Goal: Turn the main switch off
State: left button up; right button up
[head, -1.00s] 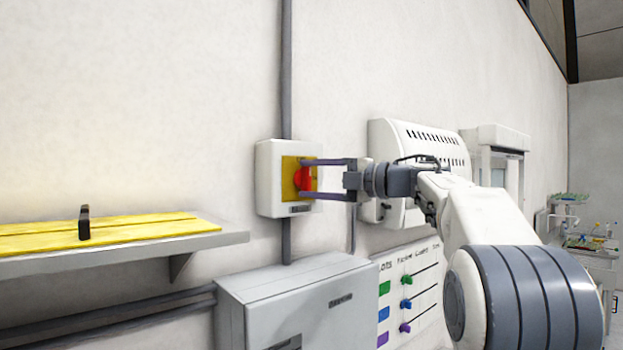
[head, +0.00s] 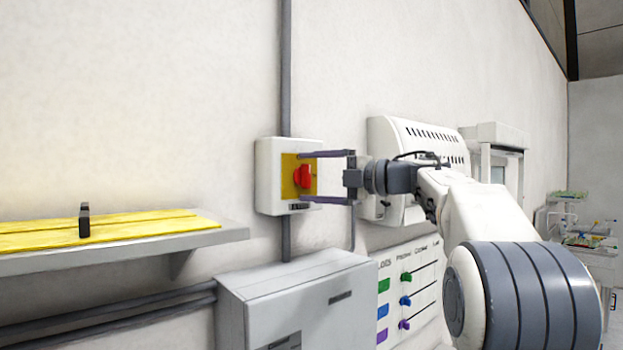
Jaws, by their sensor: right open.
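The main switch is a white wall box (head: 268,178) with a yellow plate (head: 289,167) and a red knob (head: 302,177) on it. The knob's exact turn is hard to read at this size. My right gripper (head: 302,176) comes in from the right with its jaws wide open. One finger is above the knob and one below it, with gaps between them and the knob. The fingertips are close to the yellow plate; I cannot tell if they touch it. My left gripper is not in view.
A grey cabinet (head: 300,283) sits below the switch. A shelf (head: 205,238) with a yellow top and a black upright piece (head: 84,220) is at left. A vented white box (head: 385,135) and a board with coloured markers (head: 428,262) are at right.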

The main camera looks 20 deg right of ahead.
jog(key=b+v, duration=0.3)
jog(key=v, duration=0.7)
jog(key=shift+s+d+b, duration=0.15)
jog(key=shift+s+b, duration=0.05)
jog(key=shift+b, duration=0.1)
